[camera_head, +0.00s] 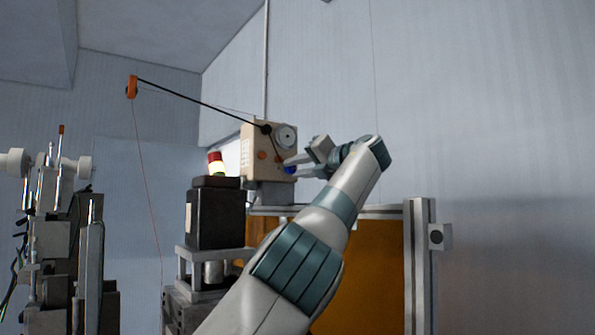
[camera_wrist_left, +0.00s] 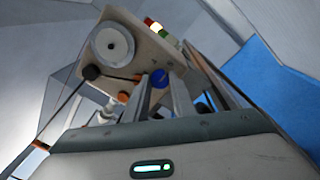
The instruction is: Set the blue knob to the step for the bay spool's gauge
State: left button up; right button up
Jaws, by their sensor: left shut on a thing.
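The blue knob (camera_wrist_left: 159,78) sits on the front face of a beige tension box (camera_head: 256,142), which also shows in the left wrist view (camera_wrist_left: 129,50). In the head view the knob (camera_head: 290,170) is small and partly covered by my left gripper (camera_head: 292,166). In the left wrist view my left gripper (camera_wrist_left: 167,96) has its fingers at the knob, shut on it. The knob's pointer and step marks are too small to read. I cannot make out a bay spool or its gauge. My right gripper is not in view.
A grey dial (camera_head: 285,138) and orange knobs (camera_head: 262,155) are on the same box. A black arm with an orange tip (camera_head: 132,87) reaches out left, carrying a thin wire. A signal lamp (camera_head: 216,163) and dark motor block (camera_head: 215,215) stand left of my arm.

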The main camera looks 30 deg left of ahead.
pick_arm(q)
jog(key=shift+f, duration=0.25)
jog(key=o, duration=1)
jog(key=shift+o, duration=0.3)
jog(key=shift+r, duration=0.1)
jog(key=shift+d, duration=0.15)
jog(key=shift+s+d+b, duration=0.2)
jog(key=shift+d+b, duration=0.2)
jog(key=shift+d, duration=0.05)
jog(key=b+v, duration=0.3)
jog(key=v, duration=1.3)
jog(key=shift+b, duration=0.4)
jog(key=shift+w+d, duration=0.15)
